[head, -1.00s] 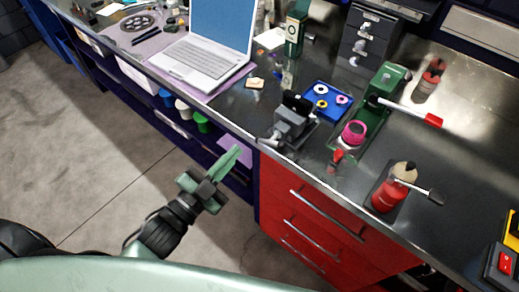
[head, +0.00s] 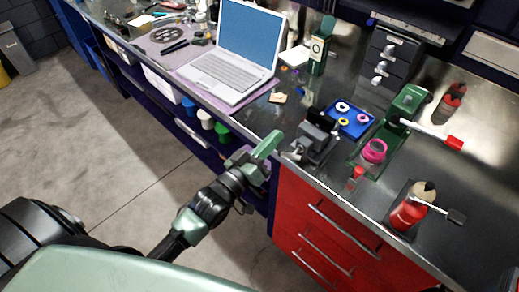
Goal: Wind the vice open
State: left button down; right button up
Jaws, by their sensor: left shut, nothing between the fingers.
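The vice (head: 316,142) is a small grey block with dark jaws at the front edge of the steel bench. Its handle end (head: 297,149) faces left, over the bench edge. The jaw gap is too small to judge. My left gripper (head: 270,143) has pale green fingers, shut and empty. It is in front of the bench edge, just left of the handle end in the picture; I see a small gap between them. My right gripper is not in view.
A blue tray (head: 352,121) with coloured rings lies behind the vice. A green press (head: 398,112) with a red-tipped lever and a pink-topped jar (head: 373,152) stand to its right. A laptop (head: 232,72) is at left. Red drawers (head: 325,235) sit below; floor at left is clear.

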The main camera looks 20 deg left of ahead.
aim_at(296, 153)
pick_arm(q)
jog(key=f, duration=0.1)
jog(key=d+f, duration=0.1)
jog(key=s+f, duration=0.1)
jog(key=shift+d+f, duration=0.15)
jog(key=shift+d, duration=0.25)
jog(key=shift+p, duration=0.35)
jog(key=shift+f+n+p, duration=0.3)
jog(key=shift+n, duration=0.8)
